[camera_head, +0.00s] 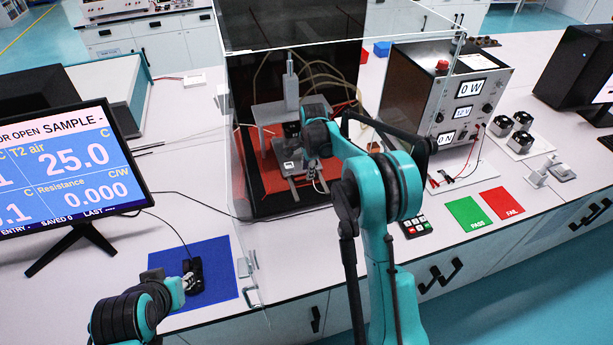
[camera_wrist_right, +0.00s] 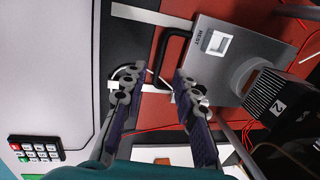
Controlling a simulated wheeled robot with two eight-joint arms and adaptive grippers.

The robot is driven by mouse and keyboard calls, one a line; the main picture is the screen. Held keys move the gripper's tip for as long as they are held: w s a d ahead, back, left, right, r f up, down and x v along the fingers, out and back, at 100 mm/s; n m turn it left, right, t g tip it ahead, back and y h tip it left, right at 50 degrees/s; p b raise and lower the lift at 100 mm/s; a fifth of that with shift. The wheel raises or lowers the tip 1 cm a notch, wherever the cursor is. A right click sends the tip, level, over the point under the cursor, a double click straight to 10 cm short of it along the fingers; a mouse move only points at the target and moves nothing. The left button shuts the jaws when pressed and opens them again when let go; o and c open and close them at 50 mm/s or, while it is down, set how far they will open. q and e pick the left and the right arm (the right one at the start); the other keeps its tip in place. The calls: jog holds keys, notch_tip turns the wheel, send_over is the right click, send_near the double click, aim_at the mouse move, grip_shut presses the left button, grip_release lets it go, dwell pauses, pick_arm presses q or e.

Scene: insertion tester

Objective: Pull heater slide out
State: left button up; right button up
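The heater slide (camera_wrist_right: 240,48) shows in the right wrist view as a grey metal block with a square light window and a black bar handle (camera_wrist_right: 160,55) on its left side. In the head view the slide (camera_head: 289,158) sits low in the tester, partly hidden by my right gripper. My right gripper (camera_wrist_right: 156,78) is open, its two fingertips apart on either side of the handle's lower part; I cannot tell whether they touch it. My right gripper (camera_head: 314,168) is inside the tester in the head view. My left gripper (camera_head: 178,284) is above the blue mat, its fingers unclear.
A clear-walled enclosure (camera_head: 243,165) surrounds the tester. A dark cylinder marked 2 (camera_wrist_right: 272,92) is close to the slide's right. A small black device (camera_head: 194,274) lies on the blue mat (camera_head: 217,262). A keypad (camera_head: 415,228) and green and red pads (camera_head: 468,213) are at the right.

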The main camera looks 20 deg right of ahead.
jog(key=f, duration=0.2)
jog(key=f+b, duration=0.1)
jog(key=f, duration=0.1)
jog(key=shift+w, duration=0.4)
grip_shut()
jog(key=s, duration=2)
jog(key=s+d, duration=0.1)
jog(key=s, duration=0.9)
jog(key=shift+s, duration=0.2)
jog(key=shift+s+f, duration=0.1)
